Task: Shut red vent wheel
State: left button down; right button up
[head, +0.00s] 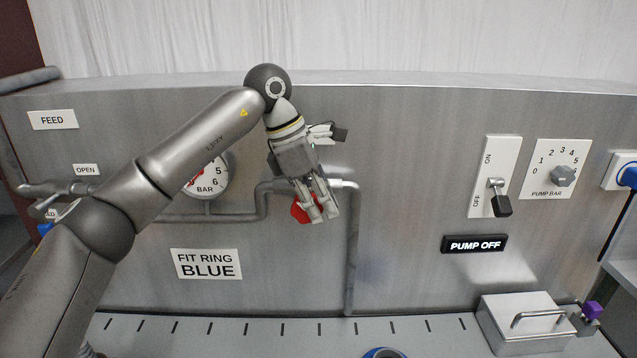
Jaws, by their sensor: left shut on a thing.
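The red vent wheel (299,213) sits on the pipe at the middle of the metal panel in the head view. It is mostly hidden behind my left gripper (318,212). My left gripper points down and its fingers are shut on the wheel. How far the wheel is turned cannot be seen. My right gripper is not in view.
A round gauge (205,178) is partly covered by my left arm. A switch (498,195), a pump dial (562,176) and a "PUMP OFF" sign (474,244) are to the right. A lidded metal box (525,322) stands at the lower right. A blue ring (384,353) shows at the bottom edge.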

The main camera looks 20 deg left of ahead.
pick_arm(q)
jog(key=shift+d+y+p, duration=0.15)
jog(key=shift+y+p, duration=0.45)
jog(key=shift+y, duration=0.3)
jog(key=shift+f+g+y+p, duration=0.3)
jog(key=shift+g+y, duration=0.2)
jog(key=shift+y, duration=0.3)
jog(key=shift+f+g+y+p, duration=0.15)
jog(key=shift+f+g+y, duration=0.15)
jog(key=shift+y, duration=0.65)
jog(key=shift+f+g+y+p, duration=0.15)
jog(key=shift+f+g+y, duration=0.15)
jog(key=shift+y, duration=0.65)
jog(key=shift+f, duration=0.1)
jog(key=c, duration=1.6)
grip_release()
jog(key=shift+c, duration=0.2)
